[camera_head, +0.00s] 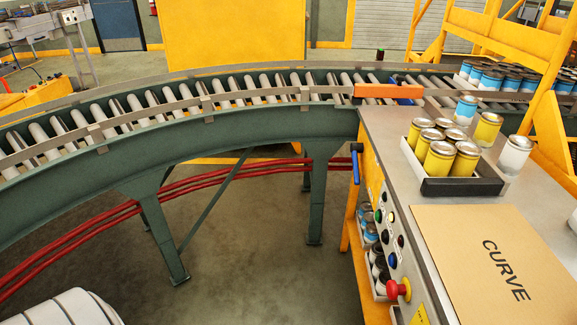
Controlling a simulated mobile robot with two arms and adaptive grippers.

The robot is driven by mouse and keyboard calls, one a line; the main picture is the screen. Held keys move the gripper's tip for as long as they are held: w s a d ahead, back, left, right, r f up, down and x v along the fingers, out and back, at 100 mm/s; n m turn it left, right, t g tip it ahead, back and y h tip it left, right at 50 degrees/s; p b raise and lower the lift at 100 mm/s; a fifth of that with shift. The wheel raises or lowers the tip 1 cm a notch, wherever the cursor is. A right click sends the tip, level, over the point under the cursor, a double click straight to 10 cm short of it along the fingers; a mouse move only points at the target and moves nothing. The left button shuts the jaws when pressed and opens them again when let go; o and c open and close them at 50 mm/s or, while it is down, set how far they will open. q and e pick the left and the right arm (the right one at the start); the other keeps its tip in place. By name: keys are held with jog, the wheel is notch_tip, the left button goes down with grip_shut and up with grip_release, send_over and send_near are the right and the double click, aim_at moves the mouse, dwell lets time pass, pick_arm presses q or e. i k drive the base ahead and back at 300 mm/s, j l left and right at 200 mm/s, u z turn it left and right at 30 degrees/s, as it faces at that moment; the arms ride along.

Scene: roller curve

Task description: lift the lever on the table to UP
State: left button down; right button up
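The lever is a blue handle (356,166) on the left side face of the steel-topped table (385,130), close to the table's far left corner. Neither my left nor my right gripper shows in the head view, so nothing is seen touching the lever.
A curved roller conveyor (130,142) crosses from the left to behind the table. A tray (490,186) of yellow cans and a CURVE board (470,240) lie on the table. A red knob (397,290) and several buttons line its side panel. Open floor (270,265) lies left of the table.

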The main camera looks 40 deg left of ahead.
aim_at(356, 148)
jog(key=i+j, duration=0.15)
jog(key=j, duration=0.2)
jog(key=i+j, duration=0.15)
jog(key=j, duration=0.2)
jog(key=i+j, duration=0.15)
jog(key=j, duration=0.2)
jog(key=i+j, duration=0.2)
jog(key=j, duration=0.2)
jog(key=i+j+z, duration=0.1)
jog(key=j, duration=0.25)
jog(key=i+j, duration=0.2)
jog(key=j, duration=0.15)
